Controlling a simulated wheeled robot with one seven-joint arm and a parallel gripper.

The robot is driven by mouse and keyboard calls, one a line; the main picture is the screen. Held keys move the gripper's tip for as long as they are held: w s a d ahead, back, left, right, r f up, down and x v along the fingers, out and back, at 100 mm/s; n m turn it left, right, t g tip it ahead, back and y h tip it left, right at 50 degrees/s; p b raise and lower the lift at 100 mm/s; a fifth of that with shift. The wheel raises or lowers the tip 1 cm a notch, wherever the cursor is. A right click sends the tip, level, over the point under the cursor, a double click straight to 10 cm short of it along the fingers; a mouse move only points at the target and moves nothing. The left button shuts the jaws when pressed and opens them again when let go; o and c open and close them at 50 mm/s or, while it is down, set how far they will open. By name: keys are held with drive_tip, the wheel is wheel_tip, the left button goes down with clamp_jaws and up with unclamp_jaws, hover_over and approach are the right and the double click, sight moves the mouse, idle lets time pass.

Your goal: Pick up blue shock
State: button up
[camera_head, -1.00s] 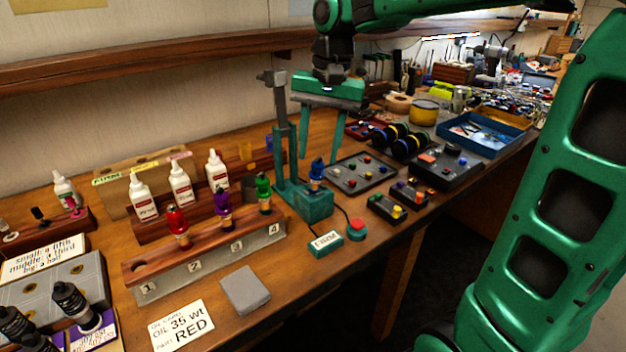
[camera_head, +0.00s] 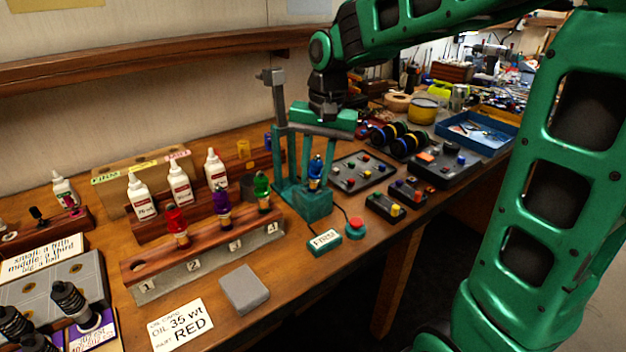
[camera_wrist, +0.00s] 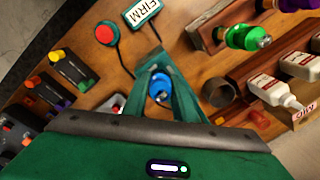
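The blue shock (camera_head: 316,170) stands upright in a teal stand (camera_head: 313,206) with a tall post, on the wooden bench. It also shows in the wrist view (camera_wrist: 160,89), between my two fingers. My gripper (camera_head: 314,162) points down over the stand, with its fingers reaching to about the height of the shock's upper part. In the wrist view, my gripper (camera_wrist: 159,76) has a finger on each side of the blue shock, with gaps visible, so it looks open. Contact with the shock cannot be made out.
A wooden rack (camera_head: 205,238) holds red, purple and green shocks to the left. The stand's post (camera_head: 278,115) rises close beside my gripper. A red button (camera_head: 355,224) and a FIRM box (camera_head: 324,242) sit in front. White bottles (camera_head: 180,184) stand behind the rack.

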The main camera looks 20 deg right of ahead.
clamp_jaws()
drive_tip(key=shift+r, duration=0.15)
drive_tip(key=r, duration=0.3)
drive_tip(key=s+r, duration=0.1)
drive_tip(key=r, duration=0.7)
drive_tip(key=shift+s+d+r, duration=0.15)
drive_tip(key=shift+s+d, duration=0.1)
drive_tip(key=shift+s, duration=0.1)
drive_tip(key=s+d, duration=0.3)
drive_tip(key=s, duration=1.1)
wheel_tip(320, 180, up, 8)
drive_tip(key=shift+w+d, duration=0.15)
drive_tip(key=shift+d, duration=0.05)
